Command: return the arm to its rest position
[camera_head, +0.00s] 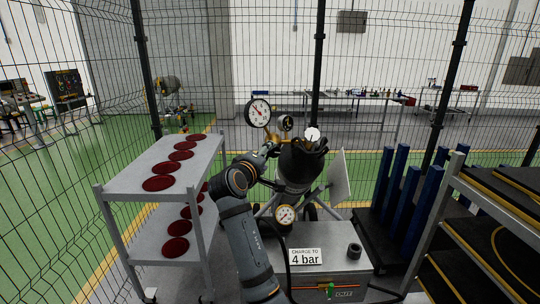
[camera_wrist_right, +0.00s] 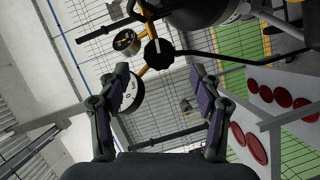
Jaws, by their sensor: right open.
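My right arm rises from the bottom middle of the head view, and its dark gripper (camera_head: 311,143) is beside the gauge fittings. In the right wrist view the gripper (camera_wrist_right: 160,74) is open, its two purple-padded fingers wide apart and nothing held between them. A black knob (camera_wrist_right: 158,53) on a yellow pipe shows beyond the fingertips; I cannot tell its exact distance. A small dial gauge (camera_wrist_right: 126,41) is near it, and a larger white gauge (camera_wrist_right: 133,92) is partly hidden by a finger. My left gripper is not in view.
A grey shelf cart (camera_head: 110,187) with several dark red discs stands at left. A large gauge (camera_head: 258,112) and a lower gauge (camera_head: 285,214) surround my arm. A grey box with a "4 bar" sign (camera_head: 305,257) is in front. Blue posts (camera_head: 402,195) and a rack stand right; mesh fencing lies behind.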

